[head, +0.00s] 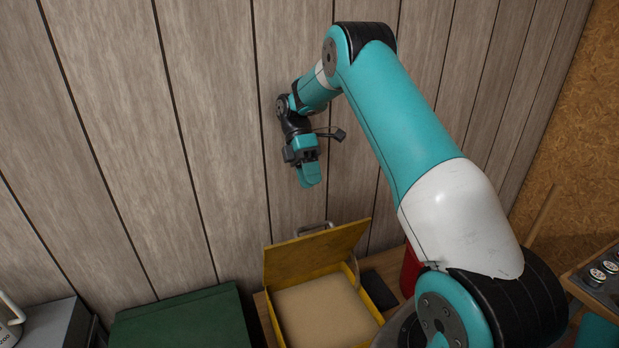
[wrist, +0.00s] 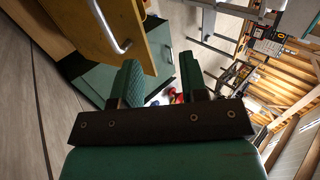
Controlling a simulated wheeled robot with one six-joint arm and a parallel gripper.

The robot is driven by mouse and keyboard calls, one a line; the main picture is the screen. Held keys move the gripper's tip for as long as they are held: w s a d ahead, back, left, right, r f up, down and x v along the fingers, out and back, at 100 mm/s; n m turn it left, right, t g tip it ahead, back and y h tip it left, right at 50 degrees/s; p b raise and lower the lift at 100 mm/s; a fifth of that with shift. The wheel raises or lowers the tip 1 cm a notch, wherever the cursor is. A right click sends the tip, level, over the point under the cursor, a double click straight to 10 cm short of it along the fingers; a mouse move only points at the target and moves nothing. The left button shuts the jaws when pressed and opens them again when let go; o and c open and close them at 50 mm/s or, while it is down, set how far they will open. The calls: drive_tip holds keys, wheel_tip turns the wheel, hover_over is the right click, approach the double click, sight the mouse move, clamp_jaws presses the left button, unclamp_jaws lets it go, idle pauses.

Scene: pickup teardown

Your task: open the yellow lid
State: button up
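The yellow lid (head: 315,255) stands raised at the back of a yellow box (head: 357,270), tilted up near the wall. The box is open, and its pale brown inside shows. A metal handle (head: 315,228) sticks up behind the lid's top edge. In the wrist view the lid (wrist: 150,45) and its handle (wrist: 108,28) are at the upper left. My gripper (head: 309,176) is above the lid and apart from it, near the wall. In the wrist view its two fingers (wrist: 161,78) are spread with nothing between them. The box's front is cut off in the head view.
A green case (head: 185,322) stands left of the box, with a grey box (head: 45,328) farther left. A dark flat object (head: 379,290) and a red container (head: 410,270) are right of the box. The panelled wall is close behind my gripper.

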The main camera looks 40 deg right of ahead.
drive_tip(key=shift+r+b, duration=2.05)
drive_tip(key=shift+r, duration=0.7)
